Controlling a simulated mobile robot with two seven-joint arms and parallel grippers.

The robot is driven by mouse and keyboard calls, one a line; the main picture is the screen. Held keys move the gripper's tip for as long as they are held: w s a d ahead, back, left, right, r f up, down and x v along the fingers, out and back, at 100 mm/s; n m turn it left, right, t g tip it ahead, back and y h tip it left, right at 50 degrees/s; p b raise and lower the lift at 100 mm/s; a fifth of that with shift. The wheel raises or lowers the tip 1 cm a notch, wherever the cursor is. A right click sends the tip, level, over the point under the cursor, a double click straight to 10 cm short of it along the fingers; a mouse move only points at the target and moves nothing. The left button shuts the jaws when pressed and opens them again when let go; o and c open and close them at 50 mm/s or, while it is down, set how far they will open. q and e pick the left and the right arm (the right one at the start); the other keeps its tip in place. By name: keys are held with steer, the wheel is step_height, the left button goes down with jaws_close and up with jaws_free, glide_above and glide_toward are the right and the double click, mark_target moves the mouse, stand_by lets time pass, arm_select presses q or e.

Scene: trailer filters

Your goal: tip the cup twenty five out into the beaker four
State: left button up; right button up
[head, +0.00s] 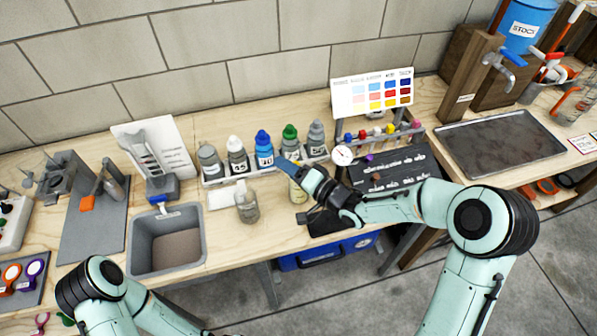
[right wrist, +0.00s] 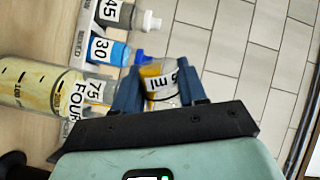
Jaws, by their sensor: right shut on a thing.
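My right gripper (head: 289,172) is shut on a small clear cup, mostly hidden in the head view. In the right wrist view the cup (right wrist: 158,78) sits between the blue fingers, with a label ending in "5 ml" and orange-yellow contents inside. The beaker marked FOUR (right wrist: 38,88) holds pale yellow liquid and lies left of the cup in that sideways view. In the head view a pale yellow vessel, apparently this beaker (head: 297,192), stands just below the gripper. The cup is near the beaker's mouth; its exact tilt is unclear. My left gripper is out of view.
A rack of labelled dropper bottles (head: 264,150) stands behind the beaker. Another clear vessel (head: 247,210) stands to the left, beside a grey bin (head: 166,240). A dark board (head: 395,168) and a colour chart (head: 372,92) are on the right.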

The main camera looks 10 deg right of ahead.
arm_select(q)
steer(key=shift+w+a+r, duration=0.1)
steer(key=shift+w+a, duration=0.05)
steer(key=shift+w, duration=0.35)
arm_select(e)
steer(key=shift+f+m, duration=0.25)
steer(key=shift+m, duration=0.15)
steer(key=shift+a, duration=0.1)
steer(key=shift+d, duration=0.2)
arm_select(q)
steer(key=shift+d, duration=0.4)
arm_select(e)
steer(key=shift+r, duration=0.1)
steer(key=shift+w+a+m, duration=0.1)
steer(key=shift+a+m, duration=0.1)
steer(key=shift+m, duration=0.1)
steer(key=shift+d, duration=0.2)
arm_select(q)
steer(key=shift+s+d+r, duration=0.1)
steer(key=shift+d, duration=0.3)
arm_select(e)
steer(key=shift+a, duration=0.15)
